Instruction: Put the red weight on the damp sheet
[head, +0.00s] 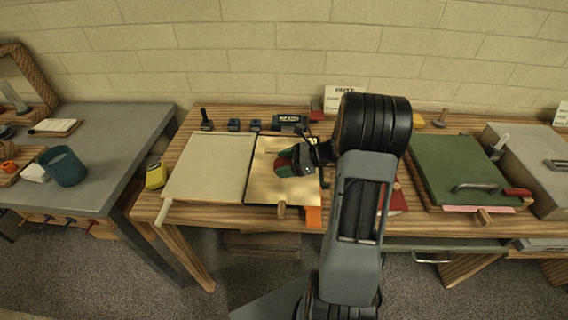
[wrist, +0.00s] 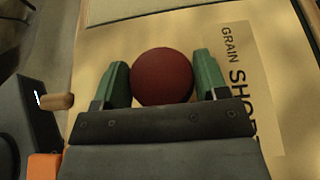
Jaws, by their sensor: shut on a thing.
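My gripper (head: 287,161) is over the tan board (head: 262,190) at the middle of the wooden bench. In the wrist view my gripper (wrist: 160,66) has its green fingers closed on both sides of the red weight (wrist: 162,78), which looks round from above. I cannot tell whether the weight touches the surface under it. A paler strip printed "GRAIN SHORT" (wrist: 262,120) lies on the tan surface beside the right finger. A pale cream sheet (head: 208,166) lies on the board to the left. Neither surface shows clearly which is damp.
A green board with a handle (head: 458,165) and a grey box (head: 535,150) stand at the right. An orange block (head: 313,217) is at the bench's front edge. A yellow object (head: 156,176) sits at the left end. Small dark items (head: 234,125) line the back.

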